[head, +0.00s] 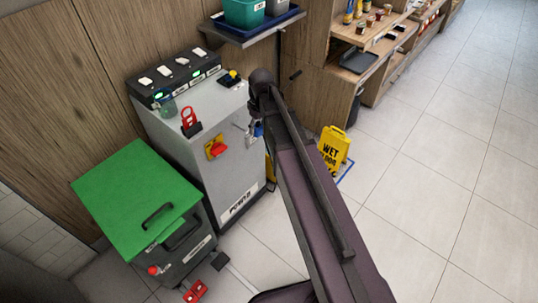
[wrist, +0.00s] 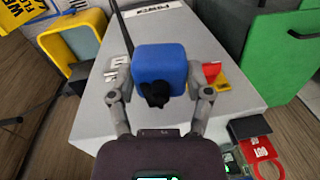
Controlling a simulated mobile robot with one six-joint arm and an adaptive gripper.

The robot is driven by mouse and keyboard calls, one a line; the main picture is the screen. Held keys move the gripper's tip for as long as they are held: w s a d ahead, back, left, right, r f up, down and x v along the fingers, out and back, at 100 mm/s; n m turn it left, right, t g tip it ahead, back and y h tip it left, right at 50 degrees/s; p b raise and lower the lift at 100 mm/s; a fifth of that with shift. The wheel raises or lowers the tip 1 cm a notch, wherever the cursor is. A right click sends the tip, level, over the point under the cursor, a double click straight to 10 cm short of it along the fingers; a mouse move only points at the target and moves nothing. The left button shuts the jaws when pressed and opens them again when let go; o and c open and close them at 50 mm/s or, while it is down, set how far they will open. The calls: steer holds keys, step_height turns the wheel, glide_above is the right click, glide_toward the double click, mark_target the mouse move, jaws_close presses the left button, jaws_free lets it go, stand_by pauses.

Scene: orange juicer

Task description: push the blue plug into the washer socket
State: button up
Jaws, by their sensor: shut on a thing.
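The blue plug (wrist: 160,65) is between the two grey fingers of my gripper (wrist: 160,80) in the wrist view. A black piece shows on its near side. In the head view a bit of the blue plug (head: 258,129) shows at my gripper (head: 247,131), beside the front of the grey cabinet (head: 238,178). My arm hides part of that area. I cannot make out the washer socket, nor whether the plug touches anything.
A red and yellow switch (head: 216,148) is on the cabinet front. A red tag (head: 190,121) and a black strip with several white switches (head: 172,78) are on top. A green-lidded bin (head: 135,190) stands left. A yellow wet-floor sign (head: 334,148) stands right of the cabinet.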

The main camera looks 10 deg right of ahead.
step_height(320, 180, down, 8)
steer(key=w+a+m+y+b, duration=0.2)
steer(key=m+y+b, duration=0.1)
steer(key=b, duration=0.5)
steer(key=m+t+y+b, duration=0.7)
steer(key=m+t+b, duration=0.75)
steer(key=b, duration=2.05)
glide_toward(253, 138)
steer(key=shift+s+a+f+n+t, duration=0.1)
steer(key=shift+s+f+n+t, duration=0.1)
steer(key=shift+f+n+t, duration=0.15)
steer(key=shift+w, duration=0.1)
steer(key=shift+x, duration=2.75)
steer(key=shift+w+a, duration=0.4)
steer(key=shift+w, duration=0.1)
steer(key=o, duration=1.1)
